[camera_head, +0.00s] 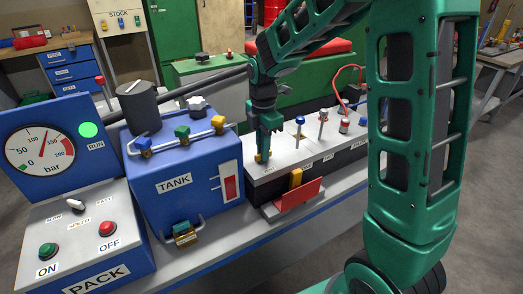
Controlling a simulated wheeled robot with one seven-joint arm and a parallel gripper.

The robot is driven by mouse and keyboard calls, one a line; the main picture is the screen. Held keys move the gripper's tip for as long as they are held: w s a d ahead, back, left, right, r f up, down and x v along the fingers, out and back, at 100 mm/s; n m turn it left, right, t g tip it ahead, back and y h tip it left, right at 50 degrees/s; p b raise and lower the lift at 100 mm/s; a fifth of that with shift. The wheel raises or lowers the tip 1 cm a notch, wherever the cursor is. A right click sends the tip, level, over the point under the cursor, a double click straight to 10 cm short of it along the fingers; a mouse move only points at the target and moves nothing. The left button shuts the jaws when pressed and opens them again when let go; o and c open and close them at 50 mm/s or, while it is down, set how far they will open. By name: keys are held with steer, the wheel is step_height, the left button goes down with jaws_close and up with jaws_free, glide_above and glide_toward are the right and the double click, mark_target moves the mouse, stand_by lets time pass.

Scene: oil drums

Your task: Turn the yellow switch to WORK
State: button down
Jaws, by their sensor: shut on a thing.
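My gripper (264,146) points down at the left end of the grey-topped panel (275,182). The small labels on the panel are too small to read, and I cannot make out WORK.
A yellow piece (296,178) with a red flap (292,199) is on the panel's front. The blue TANK box (185,185) stands close at left, with the gauge pack (85,238) beyond.

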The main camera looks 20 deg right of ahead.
steer(key=c, duration=1.8)
jaws_free()
steer(key=shift+w+d, duration=0.2)
steer(key=shift+d, duration=0.05)
steer(key=shift+c, duration=0.2)
steer(key=shift+a, duration=0.1)
steer(key=shift+s, duration=0.1)
steer(key=shift+r, duration=0.15)
step_height(320, 180, up, 10)
steer(key=shift+r, duration=0.25)
